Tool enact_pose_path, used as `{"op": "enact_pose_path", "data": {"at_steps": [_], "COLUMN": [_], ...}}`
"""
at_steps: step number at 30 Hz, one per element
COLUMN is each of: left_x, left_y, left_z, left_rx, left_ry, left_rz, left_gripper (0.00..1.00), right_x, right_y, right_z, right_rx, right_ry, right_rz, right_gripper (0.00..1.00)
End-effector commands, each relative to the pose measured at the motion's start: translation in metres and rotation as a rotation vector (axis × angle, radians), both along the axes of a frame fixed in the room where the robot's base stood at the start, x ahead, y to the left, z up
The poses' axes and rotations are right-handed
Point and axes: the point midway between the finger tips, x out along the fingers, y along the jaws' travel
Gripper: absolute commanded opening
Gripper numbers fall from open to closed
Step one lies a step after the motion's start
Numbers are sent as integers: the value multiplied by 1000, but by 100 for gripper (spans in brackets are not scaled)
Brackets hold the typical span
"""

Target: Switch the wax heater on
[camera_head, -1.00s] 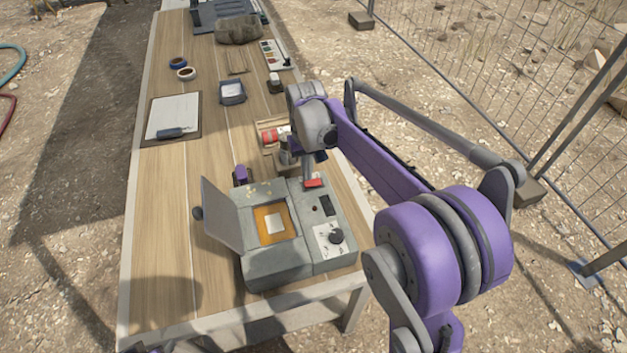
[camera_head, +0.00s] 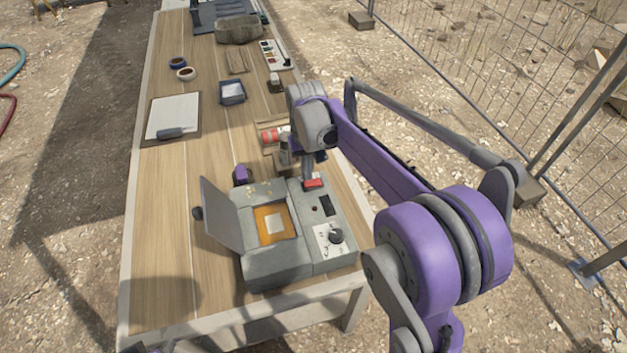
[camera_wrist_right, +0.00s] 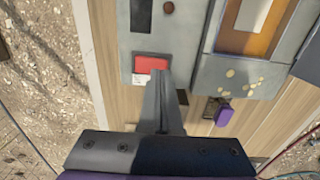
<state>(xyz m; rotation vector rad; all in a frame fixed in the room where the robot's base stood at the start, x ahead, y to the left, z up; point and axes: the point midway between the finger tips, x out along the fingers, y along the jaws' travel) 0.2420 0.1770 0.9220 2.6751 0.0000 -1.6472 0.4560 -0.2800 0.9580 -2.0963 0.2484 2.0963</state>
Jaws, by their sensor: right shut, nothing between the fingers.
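The wax heater (camera_head: 285,262) is a grey box on the near part of the table. Its lid (camera_head: 222,215) stands open at the left over an orange-rimmed well with a pale square inside. A red switch (camera_head: 313,183) is at the far end of its right-hand panel; the switch also shows in the right wrist view (camera_wrist_right: 151,64). My right gripper (camera_head: 308,178) is shut and empty, pointing down at the switch. In the right wrist view its fingertips (camera_wrist_right: 158,74) overlap the switch's near edge; I cannot tell whether they touch. My left gripper is not in view.
The panel also has a dark slot (camera_head: 327,205) and a black knob (camera_head: 336,236). A purple item (camera_head: 241,174) sits beyond the heater. A clipboard (camera_head: 173,117), tape rolls and a small tray (camera_head: 232,92) lie farther back. The table's left side is clear.

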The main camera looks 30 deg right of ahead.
Motion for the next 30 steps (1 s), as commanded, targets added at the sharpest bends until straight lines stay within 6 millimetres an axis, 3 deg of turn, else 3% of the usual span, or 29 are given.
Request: {"op": "enact_pose_path", "data": {"at_steps": [30], "left_x": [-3], "left_y": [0], "left_z": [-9], "left_rx": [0], "left_ry": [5], "left_rz": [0], "left_gripper": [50], "right_x": [0], "right_y": [0], "right_z": [-12], "right_rx": [0], "right_ry": [0], "right_rz": [0], "right_gripper": [0]}}
